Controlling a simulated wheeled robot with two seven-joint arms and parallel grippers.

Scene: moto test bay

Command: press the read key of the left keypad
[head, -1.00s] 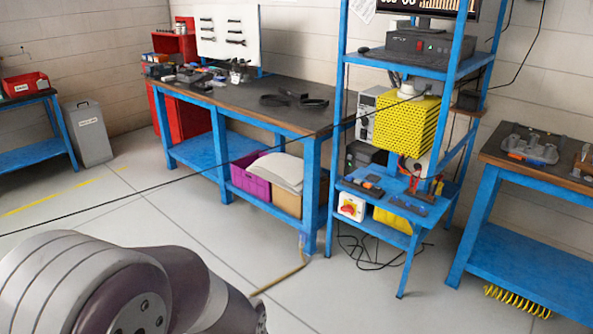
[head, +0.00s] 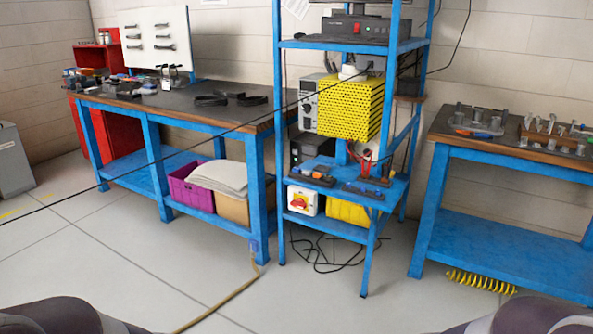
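The blue rack (head: 283,150) stands ahead, right of the picture's middle. On its low blue shelf (head: 335,190) lie two small dark flat units, probably the keypads. The left one (head: 311,179) is near the shelf's left front, with small blue and orange bits on or by it. The right one (head: 362,191) lies near the front right. They are too small to make out single keys or the read key. Both of my grippers are out of view. Only parts of my arms show along the bottom edge, far from the shelf.
A yellow perforated box (head: 350,107) hangs above the shelf. Workbenches stand left (head: 190,110) and right (head: 510,150) of the rack. A black cable (head: 130,176) crosses the view. A tan hose (head: 222,302) and loose black cables lie on the floor. The floor ahead is otherwise mostly clear.

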